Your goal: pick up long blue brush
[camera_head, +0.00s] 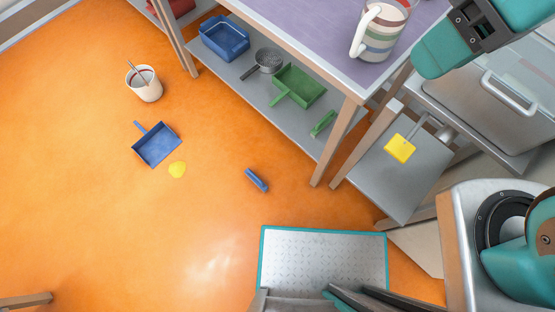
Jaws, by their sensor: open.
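A blue brush (256,180) lies on the orange floor near the middle of the camera_head view. It is apart from the table legs and from the yellow spot on the floor. It is the only blue brush I can make out, and it looks fairly short from above. Teal and dark parts of my arm (445,48) show at the upper right, over the table's edge. No fingertips of my gripper can be made out. Nothing of my arm is near the brush.
A blue dustpan (157,147), a yellow spot (177,169) and a white bucket (144,85) are on the floor at left. The table's lower shelf (240,82) holds a blue tray (224,38), a strainer (267,60) and a green dustpan (298,86). Floor around the brush is clear.

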